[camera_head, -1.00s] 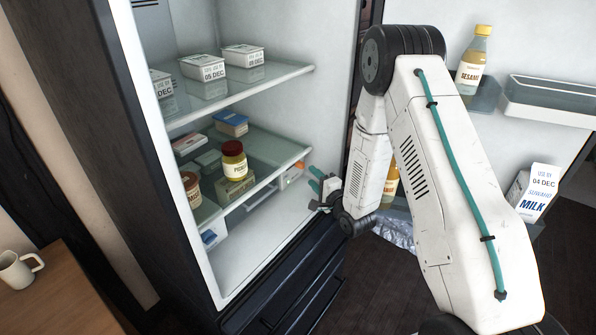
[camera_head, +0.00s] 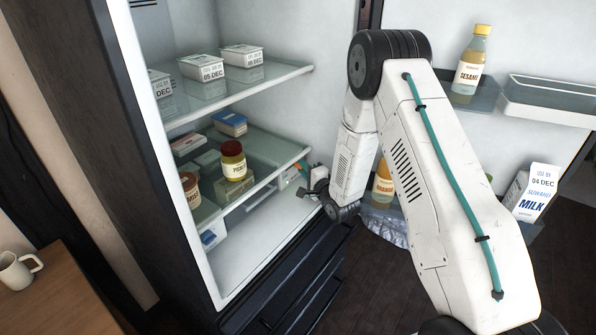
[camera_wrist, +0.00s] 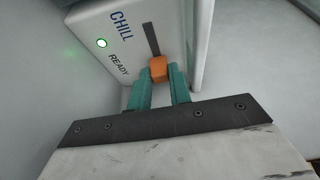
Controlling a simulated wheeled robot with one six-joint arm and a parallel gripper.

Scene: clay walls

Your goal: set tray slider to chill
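The tray slider is an orange knob (camera_wrist: 158,68) at the near end of a dark slot (camera_wrist: 151,38) on a white panel in the wrist view. The blue word CHILL (camera_wrist: 121,25) is printed beside the slot, toward its far end. The word READY (camera_wrist: 119,65) stands nearer the knob, and a green light (camera_wrist: 101,43) glows beside it. My gripper (camera_wrist: 160,72) has its two teal fingertips on both sides of the knob, with no clear gap. In the head view my gripper (camera_head: 307,182) is at the lower right of the fridge interior, and the slider is mostly hidden.
A glass shelf (camera_head: 265,152) with a pickle jar (camera_head: 233,162) and boxes lies left of my gripper. The open door at right holds a sesame bottle (camera_head: 469,67) and a milk carton (camera_head: 533,195). Dark drawers (camera_head: 290,285) lie below.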

